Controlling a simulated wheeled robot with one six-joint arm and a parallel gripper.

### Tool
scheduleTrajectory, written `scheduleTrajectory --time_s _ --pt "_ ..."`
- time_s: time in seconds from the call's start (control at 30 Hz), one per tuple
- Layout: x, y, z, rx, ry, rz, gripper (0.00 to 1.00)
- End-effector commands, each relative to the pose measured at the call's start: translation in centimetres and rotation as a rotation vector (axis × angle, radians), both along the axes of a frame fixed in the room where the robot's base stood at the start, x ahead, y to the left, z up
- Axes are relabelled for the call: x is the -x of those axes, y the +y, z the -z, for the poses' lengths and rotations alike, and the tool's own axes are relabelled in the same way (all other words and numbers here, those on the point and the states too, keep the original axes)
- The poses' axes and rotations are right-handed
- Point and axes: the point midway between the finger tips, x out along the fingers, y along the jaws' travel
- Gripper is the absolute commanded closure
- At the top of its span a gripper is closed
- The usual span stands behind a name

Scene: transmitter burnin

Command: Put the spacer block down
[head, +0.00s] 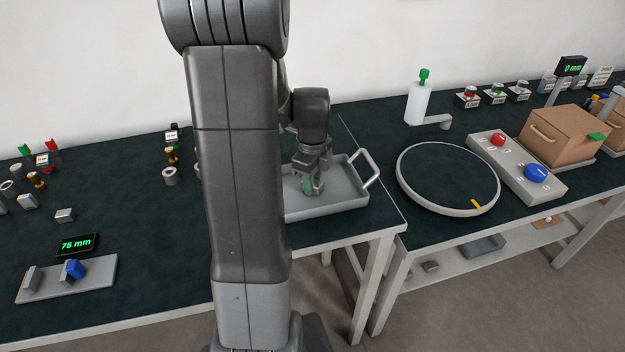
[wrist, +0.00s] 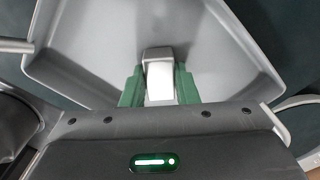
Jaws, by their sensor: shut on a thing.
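My gripper (wrist: 159,88) is shut on the spacer block (wrist: 159,78), a small grey block with a pale face, seen between the green fingers in the wrist view. In the head view my gripper (head: 312,187) points down inside the grey tray (head: 345,203). The tray also fills much of the wrist view (wrist: 90,68). The block is over the tray's floor; I cannot tell whether it touches it. In the head view the block is hidden by the fingers, and my arm covers the tray's left part.
The tray has raised walls and a handle (head: 370,168) at its right. A round turntable (head: 447,178) and a button box (head: 517,165) stand on the right bench. A gauge reading 75 mm (head: 77,244) and several small parts are at left. The left bench's middle is clear.

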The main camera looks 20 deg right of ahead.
Motion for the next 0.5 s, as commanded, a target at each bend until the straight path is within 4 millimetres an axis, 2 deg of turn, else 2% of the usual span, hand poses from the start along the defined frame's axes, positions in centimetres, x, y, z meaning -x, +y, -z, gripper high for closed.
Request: scheduleTrajectory --time_s 0.03,0.1,0.13,0.5 --pt "0.01 0.01 0.09 0.000 0.000 0.000 0.67" --pt "0.01 0.00 0.06 0.000 0.000 0.000 0.53" --pt "0.01 0.00 0.06 0.000 0.000 0.000 0.51" --pt "-0.02 -0.01 -0.61 0.000 -0.001 0.000 0.51"
